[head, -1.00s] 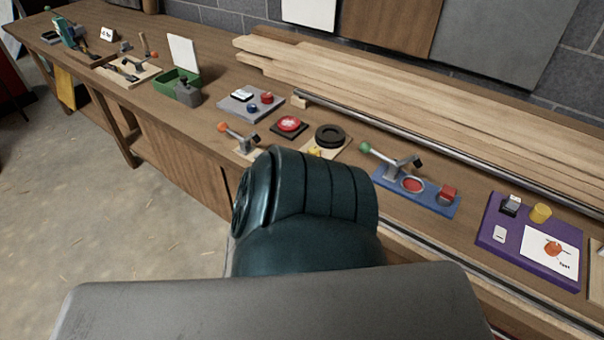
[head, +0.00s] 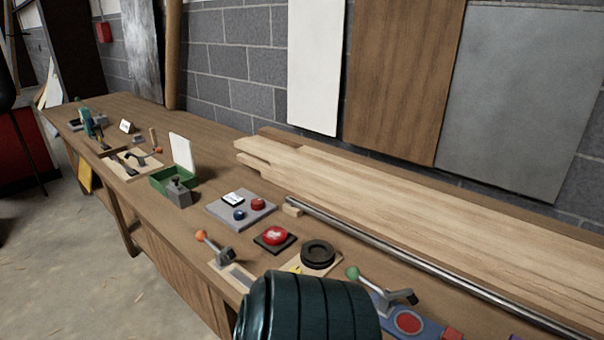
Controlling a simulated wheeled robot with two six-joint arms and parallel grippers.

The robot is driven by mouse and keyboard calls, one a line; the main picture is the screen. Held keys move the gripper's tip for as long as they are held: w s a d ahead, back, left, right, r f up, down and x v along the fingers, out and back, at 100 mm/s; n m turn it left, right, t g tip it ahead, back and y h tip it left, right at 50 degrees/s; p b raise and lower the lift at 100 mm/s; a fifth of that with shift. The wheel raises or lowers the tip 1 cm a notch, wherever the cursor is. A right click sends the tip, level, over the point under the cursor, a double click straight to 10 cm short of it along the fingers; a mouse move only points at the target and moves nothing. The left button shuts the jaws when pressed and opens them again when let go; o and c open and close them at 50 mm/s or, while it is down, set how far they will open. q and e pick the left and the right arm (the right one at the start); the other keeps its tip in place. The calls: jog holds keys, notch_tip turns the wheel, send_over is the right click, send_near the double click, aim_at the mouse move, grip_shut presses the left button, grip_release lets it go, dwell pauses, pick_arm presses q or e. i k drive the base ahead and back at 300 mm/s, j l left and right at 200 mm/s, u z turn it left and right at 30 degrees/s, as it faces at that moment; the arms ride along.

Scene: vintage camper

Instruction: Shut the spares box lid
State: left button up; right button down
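A small green open box (head: 160,181), which looks like the spares box, sits on the long wooden workbench left of centre in the head view. Its white lid (head: 182,151) stands upright at the back, so the box is open. A grey block with a dark knob (head: 178,192) stands at the front right of the box and hides part of it. Neither gripper is in view. A dark teal rounded link at the bottom centre is mine.
Right of the box are a grey panel with buttons (head: 243,210), a red button (head: 273,236), an orange-knobbed lever (head: 215,246) and a black ring (head: 318,253). Left is a wooden board with tools (head: 130,164). Planks (head: 400,205) lie behind. Open floor (head: 60,260) is at left.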

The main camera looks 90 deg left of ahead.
aim_at(181, 146)
jog(key=u, duration=2)
